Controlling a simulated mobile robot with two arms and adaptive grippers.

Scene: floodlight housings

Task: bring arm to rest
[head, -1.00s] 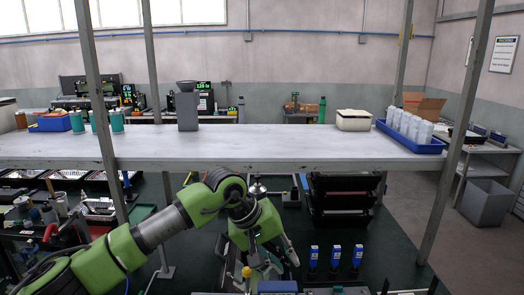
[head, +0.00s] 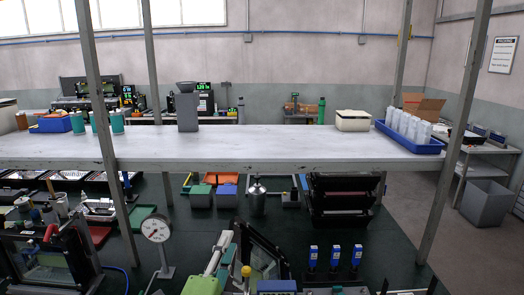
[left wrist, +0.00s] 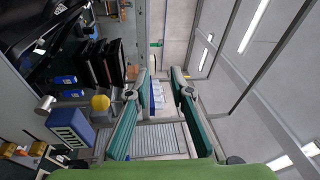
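My left gripper (head: 230,248) is low near the bottom centre of the head view, with its green arm link (head: 203,284) just below it. In the left wrist view its two teal fingers (left wrist: 158,88) stand well apart, with nothing held between them. My right gripper is in neither view.
A long white shelf (head: 270,143) on grey posts crosses above the work area. A dial gauge (head: 156,229) stands left of the gripper. A yellow knob (head: 246,271) and blue box (head: 277,287) are close by.

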